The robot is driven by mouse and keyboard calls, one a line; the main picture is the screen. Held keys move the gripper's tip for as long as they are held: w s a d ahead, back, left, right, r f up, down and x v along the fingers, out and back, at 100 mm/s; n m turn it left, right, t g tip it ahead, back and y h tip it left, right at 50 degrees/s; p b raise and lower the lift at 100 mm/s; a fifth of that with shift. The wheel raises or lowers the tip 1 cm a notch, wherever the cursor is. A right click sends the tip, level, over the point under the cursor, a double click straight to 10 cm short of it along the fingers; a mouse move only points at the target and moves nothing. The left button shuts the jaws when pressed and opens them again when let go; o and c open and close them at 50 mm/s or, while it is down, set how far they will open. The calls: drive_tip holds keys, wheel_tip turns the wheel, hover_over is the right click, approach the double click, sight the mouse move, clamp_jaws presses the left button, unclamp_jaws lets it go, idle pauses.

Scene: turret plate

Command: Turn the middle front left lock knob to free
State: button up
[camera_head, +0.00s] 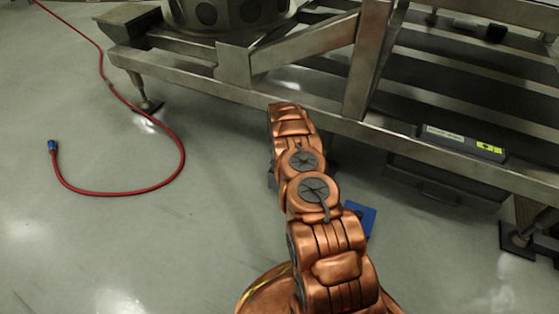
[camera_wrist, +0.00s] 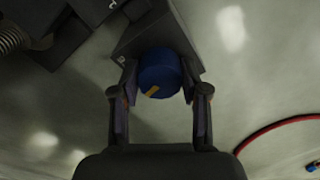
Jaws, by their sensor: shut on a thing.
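The lock knob (camera_wrist: 160,72) is a round blue knob with a yellow pointer mark on its face, seen in the wrist view. It sits on the lower edge of a dark block (camera_wrist: 150,38). The yellow mark lies low on the face, slightly left of centre, and slants. My gripper (camera_wrist: 159,82) is shut on the knob, with one finger on its left and one on its right. A small pale marking on the block shows left of the knob, too small to read. In the head view my arm hides the knob and my gripper.
A metal frame (camera_head: 240,92) with a slatted lower shelf spans the back and right. A labelled grey box (camera_head: 462,142) sits on its lower rail. A red hose (camera_head: 183,150) with a blue end lies on the floor at left. A blue flat piece (camera_head: 362,215) shows beside my arm.

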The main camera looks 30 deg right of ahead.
drive_tip(key=m+p, duration=0.1)
drive_tip(key=m, duration=0.1)
drive_tip(key=shift+r+m+p, duration=0.1)
drive_tip(key=shift+m+p, duration=0.2)
drive_tip(key=shift+m, duration=0.1)
drive_tip(key=m+p, duration=0.1)
drive_tip(key=m, duration=0.2)
drive_tip(key=shift+m, duration=0.3)
drive_tip(key=m, duration=0.4)
drive_tip(key=shift+m, duration=0.4)
drive_tip(key=o, duration=1.1)
drive_tip(key=shift+o, duration=0.2)
wheel_tip(320, 180, up, 12)
